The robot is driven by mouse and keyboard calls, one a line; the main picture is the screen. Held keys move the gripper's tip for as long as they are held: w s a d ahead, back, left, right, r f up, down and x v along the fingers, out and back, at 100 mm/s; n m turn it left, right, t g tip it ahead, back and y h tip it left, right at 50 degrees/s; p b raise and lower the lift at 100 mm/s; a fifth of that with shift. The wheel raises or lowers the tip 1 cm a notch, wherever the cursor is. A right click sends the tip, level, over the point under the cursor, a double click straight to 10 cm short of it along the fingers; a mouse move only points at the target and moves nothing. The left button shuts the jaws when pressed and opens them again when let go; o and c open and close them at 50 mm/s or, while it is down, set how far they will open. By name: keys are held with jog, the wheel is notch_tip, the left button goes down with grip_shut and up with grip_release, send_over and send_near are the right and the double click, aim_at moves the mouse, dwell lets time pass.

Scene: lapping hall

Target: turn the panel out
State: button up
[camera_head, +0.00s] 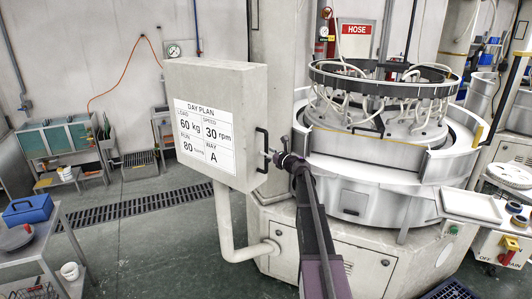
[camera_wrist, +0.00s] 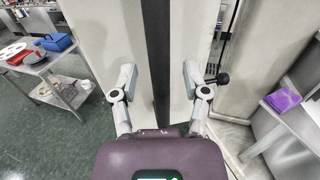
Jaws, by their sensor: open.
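The panel (camera_head: 232,85) is a thick pale box on a bent pipe arm, left of the round lapping machine. Its front carries a white DAY PLAN sheet (camera_head: 205,134). A black bar handle (camera_head: 261,150) is on its right side. My gripper (camera_head: 272,157) is close beside that handle, with my arm reaching up from below. In the wrist view my gripper (camera_wrist: 157,82) is open, its two fingers on either side of a dark upright strip (camera_wrist: 157,45). I cannot tell whether the strip is the handle, or whether the fingers touch anything.
The lapping machine (camera_head: 375,170) stands close to the right of my arm. A white tray (camera_head: 470,206) is on a side ledge at right. A grey table (camera_head: 45,250) with a blue toolbox (camera_head: 28,209) is at lower left. The floor (camera_head: 150,240) between table and machine is mostly clear.

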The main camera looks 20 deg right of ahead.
jog(key=shift+w+a, duration=0.15)
jog(key=shift+w, duration=0.4)
grip_shut()
jog(key=shift+s, duration=0.15)
jog(key=shift+a, duration=0.2)
